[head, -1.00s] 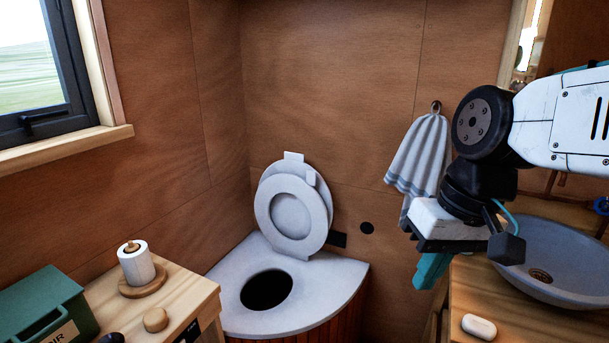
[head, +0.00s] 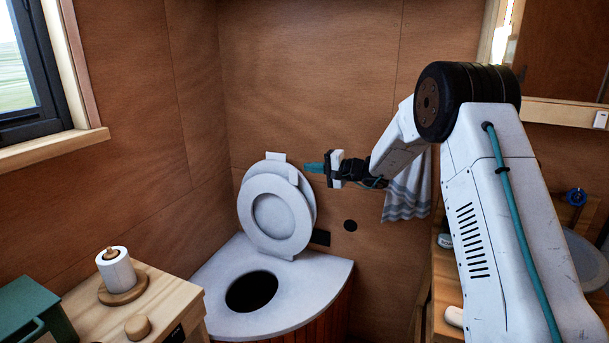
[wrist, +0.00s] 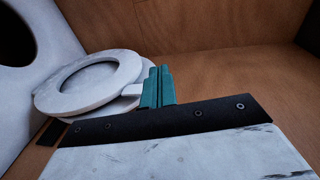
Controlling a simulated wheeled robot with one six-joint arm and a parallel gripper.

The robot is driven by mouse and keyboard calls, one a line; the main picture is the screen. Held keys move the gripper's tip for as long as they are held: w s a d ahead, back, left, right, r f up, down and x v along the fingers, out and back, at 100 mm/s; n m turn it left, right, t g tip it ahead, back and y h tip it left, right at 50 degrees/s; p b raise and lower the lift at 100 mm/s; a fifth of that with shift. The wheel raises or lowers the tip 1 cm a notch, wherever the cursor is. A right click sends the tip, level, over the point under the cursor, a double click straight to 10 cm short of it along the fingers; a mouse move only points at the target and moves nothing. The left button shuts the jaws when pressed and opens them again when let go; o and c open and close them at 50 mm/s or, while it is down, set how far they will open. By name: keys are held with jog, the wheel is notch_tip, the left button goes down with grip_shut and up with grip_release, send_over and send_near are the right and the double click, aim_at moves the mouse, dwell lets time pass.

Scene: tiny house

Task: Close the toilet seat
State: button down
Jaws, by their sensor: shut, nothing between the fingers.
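The toilet seat (head: 291,229) and the lid (head: 311,204) behind it stand raised, leaning back toward the wooden wall. Below them is the white toilet bench (head: 333,279) with its dark round hole (head: 252,291). My gripper (head: 306,168) is at the upper right edge of the raised seat and lid, its teal fingers pointing left. In the wrist view, the shut, empty fingers (wrist: 158,84) are beside the seat ring (wrist: 66,104) and a small white tab (wrist: 132,90). I cannot tell whether they touch it.
A wooden counter (head: 75,312) at the left holds a toilet roll (head: 117,272), a round knob-like object (head: 138,327) and a green box (head: 32,306). A striped towel (head: 408,193) hangs behind my arm. A sink (head: 588,262) is at the right.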

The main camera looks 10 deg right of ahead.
jog(key=w+d+f+m+t+h, duration=0.2)
jog(key=w+d+f+m+t, duration=0.2)
jog(key=w+d+f, duration=0.4)
jog(key=s+a+x, duration=0.1)
jog(key=x, duration=0.8)
jog(key=shift+w+a+f, duration=0.4)
jog(key=shift+f, duration=0.1)
jog(key=shift+s+d, duration=0.1)
